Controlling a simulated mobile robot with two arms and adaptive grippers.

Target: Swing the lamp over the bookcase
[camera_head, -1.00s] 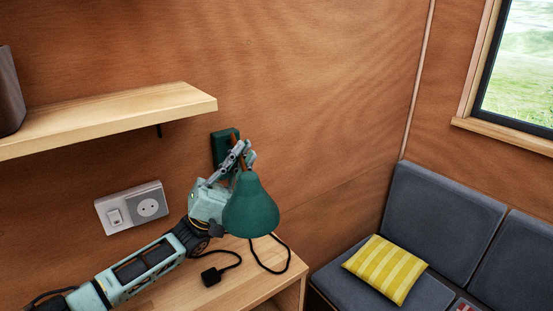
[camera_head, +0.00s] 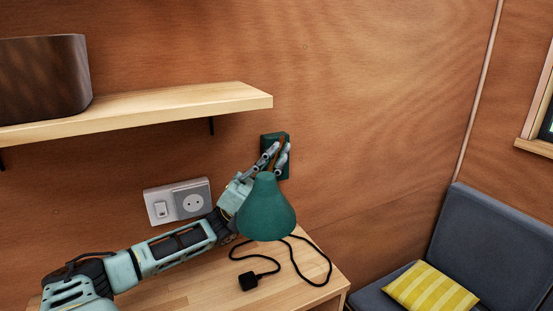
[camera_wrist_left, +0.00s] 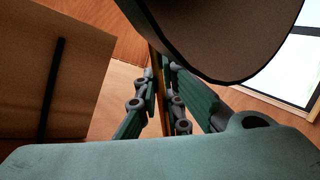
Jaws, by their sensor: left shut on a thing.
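The lamp has a green cone shade (camera_head: 265,208), a brown arm and a dark green wall plate (camera_head: 284,168) on the wooden wall. My left gripper (camera_head: 274,155) is shut on the lamp's arm, close to the wall plate and behind the shade. In the left wrist view the fingers (camera_wrist_left: 160,95) close around the thin brown lamp arm, and the shade's dark underside (camera_wrist_left: 215,35) hangs over the right side. The bookcase (camera_head: 310,268) is the low wooden unit under the shade; its top shows. My right gripper is not in view.
A wooden wall shelf (camera_head: 190,104) with a dark bin (camera_head: 45,80) is above left. A socket plate (camera_head: 178,201) is on the wall beside my left arm. A black cord and plug (camera_head: 248,281) lie on the bookcase top. A grey sofa (camera_head: 480,240) with a yellow cushion (camera_head: 430,288) is at right.

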